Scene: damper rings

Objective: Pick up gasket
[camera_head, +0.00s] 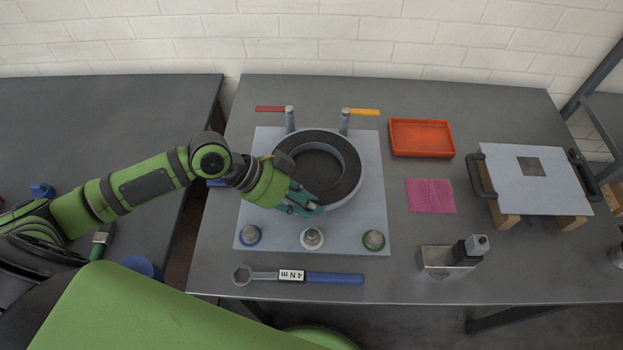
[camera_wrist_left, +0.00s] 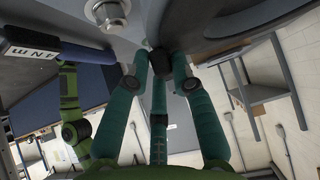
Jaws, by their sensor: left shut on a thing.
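The gasket (camera_head: 350,174) is a dark flat ring lying over a round grey housing (camera_head: 360,190) on a light plate. My left gripper (camera_head: 309,206), with teal fingers, reaches in from the left to the front edge of the ring and is shut on the gasket. The fingers hide that part of the rim. In the left wrist view the fingers (camera_wrist_left: 160,65) come together beside the dark curved underside of the ring. The exact contact is hard to see. My right gripper is not in view.
Several fittings line the plate's front. A torque wrench (camera_head: 334,279) lies in front. An orange tray (camera_head: 421,138), a pink cloth (camera_head: 432,196) and a handled plate (camera_head: 528,176) are to the right.

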